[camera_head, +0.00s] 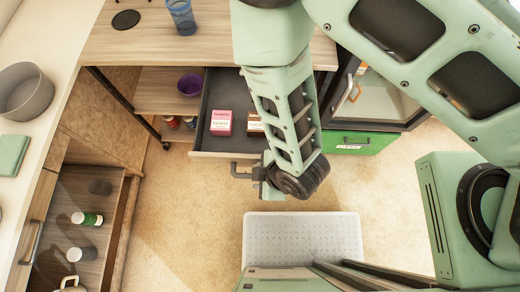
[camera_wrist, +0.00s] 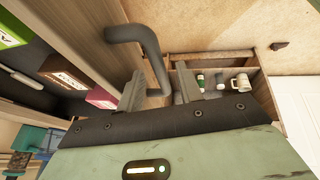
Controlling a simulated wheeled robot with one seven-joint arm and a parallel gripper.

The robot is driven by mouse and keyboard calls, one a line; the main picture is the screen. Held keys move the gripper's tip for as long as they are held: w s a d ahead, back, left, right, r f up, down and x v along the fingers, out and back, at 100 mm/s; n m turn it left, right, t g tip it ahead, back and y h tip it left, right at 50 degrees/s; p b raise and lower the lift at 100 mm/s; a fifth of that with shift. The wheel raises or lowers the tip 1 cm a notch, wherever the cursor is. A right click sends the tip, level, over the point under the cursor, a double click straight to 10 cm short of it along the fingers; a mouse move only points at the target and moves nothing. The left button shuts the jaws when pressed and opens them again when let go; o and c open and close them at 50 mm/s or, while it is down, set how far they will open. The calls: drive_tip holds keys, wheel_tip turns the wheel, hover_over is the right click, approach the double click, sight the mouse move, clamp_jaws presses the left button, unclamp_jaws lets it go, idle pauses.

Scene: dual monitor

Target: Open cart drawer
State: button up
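The cart (camera_head: 150,40) has a wood top and open shelves. Its drawer (camera_head: 228,157) stands pulled out, showing a dark interior with a pink-and-white box (camera_head: 221,123) and a brown-and-white box (camera_head: 255,124). The drawer's dark bent handle (camera_head: 240,171) is on its front. My gripper (camera_head: 264,180) is beside the handle, partly hidden by my wrist. In the wrist view, my gripper's two fingers (camera_wrist: 160,88) are apart, with the handle (camera_wrist: 150,45) reaching between them. A gap shows on the right; contact on the left is unclear.
A purple bowl (camera_head: 190,85) sits on a cart shelf and a blue cup (camera_head: 181,16) on top. At the left, another open drawer (camera_head: 95,215) holds cans and a mug. Carpet (camera_head: 185,220) is clear below.

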drive_tip(key=p+v, duration=1.5)
drive_tip(key=v, duration=0.2)
drive_tip(key=shift+r, duration=0.15)
drive_tip(key=shift+s+d, duration=0.1)
idle(0.6)
drive_tip(key=w+a+r+m+g+h+b, duration=0.1)
drive_tip(key=w+a+r+m+b, duration=0.1)
drive_tip(key=w+r+m+b, duration=0.7)
drive_tip(key=s+d+r+m+g+h+b, duration=0.1)
drive_tip(key=d+r+h+b, duration=0.1)
drive_tip(key=d+r, duration=0.7)
wheel_tip(320, 180, up, 4)
drive_tip(key=shift+s+d+r+h, duration=0.15)
drive_tip(key=shift+s+d+h, duration=0.05)
drive_tip(key=shift+d+h, duration=0.2)
